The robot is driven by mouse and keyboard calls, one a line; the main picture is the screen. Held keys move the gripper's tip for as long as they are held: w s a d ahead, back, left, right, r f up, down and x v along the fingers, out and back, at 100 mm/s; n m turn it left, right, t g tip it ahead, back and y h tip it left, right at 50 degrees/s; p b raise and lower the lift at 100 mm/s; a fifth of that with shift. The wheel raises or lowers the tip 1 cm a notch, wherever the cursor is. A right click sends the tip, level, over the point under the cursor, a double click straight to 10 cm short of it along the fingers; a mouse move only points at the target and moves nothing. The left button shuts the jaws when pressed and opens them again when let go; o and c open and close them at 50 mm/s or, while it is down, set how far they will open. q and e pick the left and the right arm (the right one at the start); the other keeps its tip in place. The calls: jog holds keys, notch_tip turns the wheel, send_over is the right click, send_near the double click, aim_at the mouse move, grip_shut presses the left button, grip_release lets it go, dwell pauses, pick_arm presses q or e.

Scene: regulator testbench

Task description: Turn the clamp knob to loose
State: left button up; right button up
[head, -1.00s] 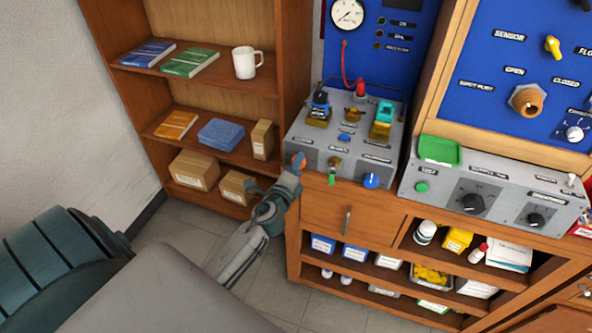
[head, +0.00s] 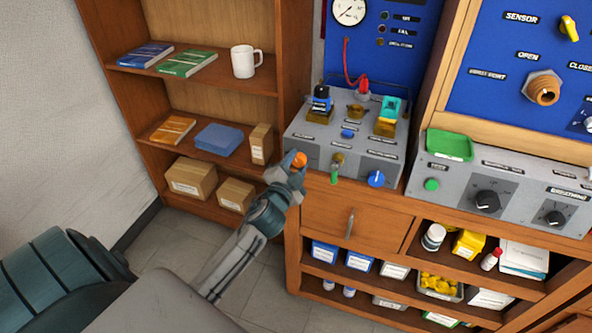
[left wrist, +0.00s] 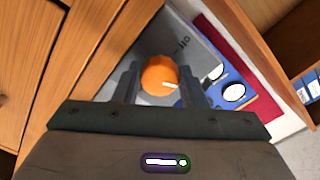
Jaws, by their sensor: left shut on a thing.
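The orange knob (head: 299,159) sits on the front left face of the grey regulator box (head: 312,143). My left gripper (head: 293,165) reaches it from the lower left. In the left wrist view the orange knob (left wrist: 159,74) lies between my two fingers (left wrist: 160,84), one on each side, and the gripper is shut on it. A white mark on the knob's face points right in that view. My right gripper is not in view.
A green-handled valve (head: 335,172) and a blue knob (head: 376,179) stand on the same front face, right of my gripper. A drawer (head: 345,215) lies below. A bookshelf (head: 215,90) stands at left. A second grey box (head: 455,185) is at right.

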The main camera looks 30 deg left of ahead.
pick_arm(q)
jog(key=n+b, duration=0.2)
jog(key=shift+f+n, duration=0.25)
jog(key=shift+n, duration=0.15)
jog(key=n+b, duration=0.2)
jog(key=n, duration=0.2)
jog(key=shift+n+b, duration=0.3)
jog(key=n+b, duration=0.2)
jog(key=n, duration=0.2)
jog(key=shift+d, duration=0.1)
jog(key=shift+r+n+b, duration=0.1)
jog(key=shift+n+b, duration=0.2)
jog(key=shift+n, duration=0.7)
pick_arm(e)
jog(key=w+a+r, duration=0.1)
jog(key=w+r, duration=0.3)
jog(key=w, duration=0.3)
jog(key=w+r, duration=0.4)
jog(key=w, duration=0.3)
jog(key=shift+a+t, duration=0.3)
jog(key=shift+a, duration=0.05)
pick_arm(q)
jog(key=o, duration=1)
